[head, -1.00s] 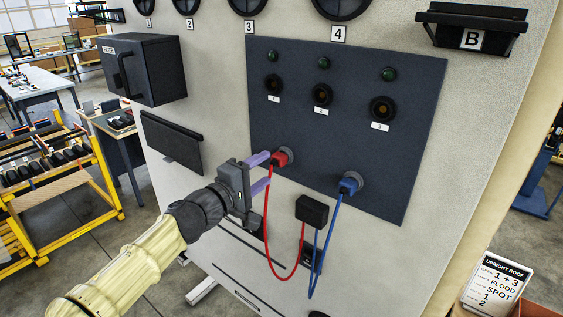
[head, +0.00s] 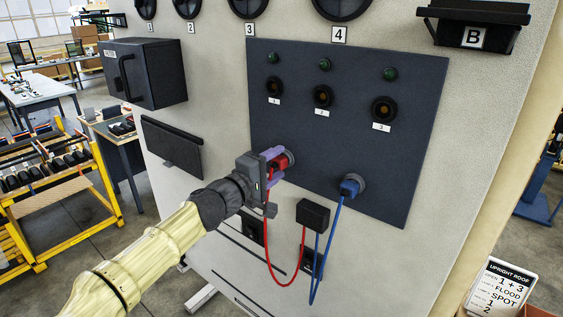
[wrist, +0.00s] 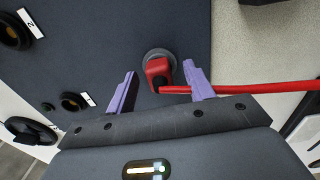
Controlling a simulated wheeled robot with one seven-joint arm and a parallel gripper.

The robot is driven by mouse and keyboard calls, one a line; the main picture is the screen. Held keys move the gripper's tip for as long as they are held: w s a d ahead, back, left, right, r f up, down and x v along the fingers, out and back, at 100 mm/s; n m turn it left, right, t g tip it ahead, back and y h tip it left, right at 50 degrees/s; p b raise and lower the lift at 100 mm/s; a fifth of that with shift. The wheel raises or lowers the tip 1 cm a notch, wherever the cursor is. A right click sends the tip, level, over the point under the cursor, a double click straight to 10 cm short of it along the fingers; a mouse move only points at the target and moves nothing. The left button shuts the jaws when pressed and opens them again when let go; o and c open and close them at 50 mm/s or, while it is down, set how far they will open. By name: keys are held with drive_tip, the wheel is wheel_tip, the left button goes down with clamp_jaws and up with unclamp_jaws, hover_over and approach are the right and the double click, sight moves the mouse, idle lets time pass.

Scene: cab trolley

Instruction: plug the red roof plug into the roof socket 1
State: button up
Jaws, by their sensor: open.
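The red roof plug (head: 280,161) sits in a grey round holder at the lower left of the dark panel, and its red cable hangs down to a black box. In the wrist view the red plug (wrist: 160,75) lies between the two purple fingers, a little beyond their tips. My gripper (head: 271,164) is open around the front of the plug, with gaps on both sides in the wrist view (wrist: 160,77). Roof socket 1 (head: 274,87), a black ring labelled 1, is above the plug at the panel's upper left and looks empty.
Sockets 2 (head: 323,97) and 3 (head: 383,109) are right of socket 1, with green lamps above. A blue plug (head: 350,186) sits in another holder at right. A black box (head: 313,214) takes both cables. A black cabinet (head: 145,70) juts out at left.

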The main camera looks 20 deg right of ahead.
idle(0.9)
clamp_jaws()
drive_tip(key=shift+a, duration=0.2)
drive_tip(key=shift+s+a, duration=0.2)
drive_tip(key=shift+a, duration=0.1)
drive_tip(key=shift+s+a, duration=0.3)
drive_tip(key=shift+s, duration=0.15)
drive_tip(key=shift+a, duration=0.2)
drive_tip(key=shift+a, duration=0.1)
